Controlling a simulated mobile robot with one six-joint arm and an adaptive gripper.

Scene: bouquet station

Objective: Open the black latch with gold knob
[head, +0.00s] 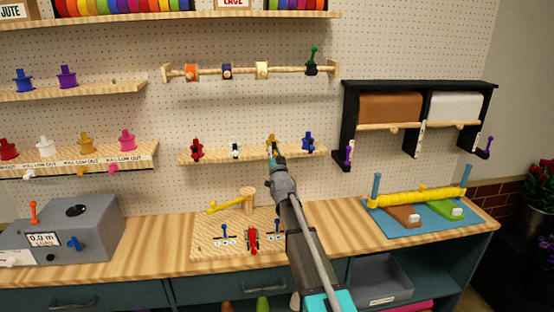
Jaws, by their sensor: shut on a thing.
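My gripper (276,160) is at the front of the short middle shelf on the pegboard, seen from behind. It is shut on a small gold-coloured piece (272,141), which shows just above the fingertips. This is probably the gold knob; the latch body is mostly hidden behind my gripper, so I cannot tell its colour or whether it is open.
On the same shelf (185,160), a red piece (197,149) and a white-and-black piece (235,150) stand left, a blue piece (308,142) right. A rail (290,70) runs above. The bench (335,220) below holds a wooden board and a blue mat (398,231).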

